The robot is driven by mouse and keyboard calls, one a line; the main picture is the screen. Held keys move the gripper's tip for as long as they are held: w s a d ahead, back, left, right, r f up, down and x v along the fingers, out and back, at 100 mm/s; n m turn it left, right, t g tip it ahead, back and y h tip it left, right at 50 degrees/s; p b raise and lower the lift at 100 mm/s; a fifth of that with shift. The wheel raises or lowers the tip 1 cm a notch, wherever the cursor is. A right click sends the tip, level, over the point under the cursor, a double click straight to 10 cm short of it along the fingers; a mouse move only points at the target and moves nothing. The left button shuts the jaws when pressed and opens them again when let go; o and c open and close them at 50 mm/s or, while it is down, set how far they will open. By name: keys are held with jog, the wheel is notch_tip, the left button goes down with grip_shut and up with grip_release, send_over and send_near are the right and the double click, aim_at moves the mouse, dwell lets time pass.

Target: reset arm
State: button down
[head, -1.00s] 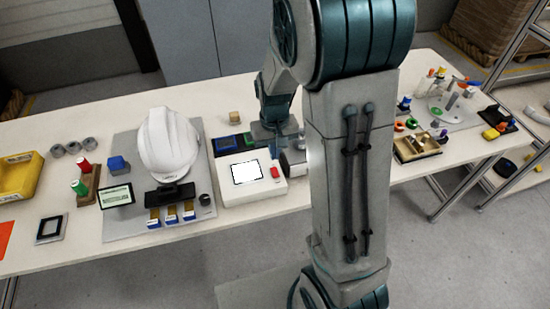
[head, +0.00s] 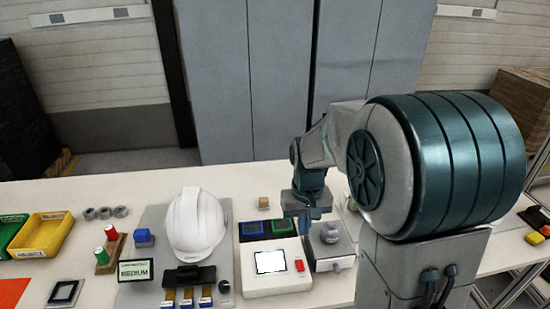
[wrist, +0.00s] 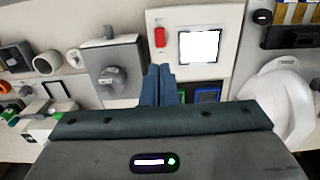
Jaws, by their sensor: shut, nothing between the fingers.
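My gripper (head: 307,222) hangs from my arm over the table, pointing down, just above and behind the gap between a white box with a screen (head: 262,285) and a grey device with a round knob (head: 322,262). In the wrist view its two blue fingers (wrist: 158,72) are together and hold nothing. They lie between the same white box (wrist: 222,62) and the grey device (wrist: 125,53). My arm's large teal joint fills the right of the head view and hides part of the table.
A white helmet shell (head: 195,225) stands on a grey mat (head: 151,219) left of the gripper. Blue and green trays (head: 266,229) lie behind the white box. A small tan block (head: 263,202), spools (head: 110,232) and a yellow bin (head: 40,238) are on the table.

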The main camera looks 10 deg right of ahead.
jog(key=s+r+t, duration=0.1)
jog(key=s+r, duration=0.2)
jog(key=s, duration=0.4)
jog(key=s+r+t, duration=0.2)
jog(key=s+r, duration=0.2)
jog(key=s, duration=0.3)
jog(key=shift+s, duration=0.35)
jog(key=c, duration=2)
grip_release()
jog(key=shift+s, duration=0.25)
jog(key=o, duration=0.4)
jog(key=shift+s, duration=0.15)
jog(key=shift+d, duration=0.1)
jog(key=shift+d, duration=0.1)
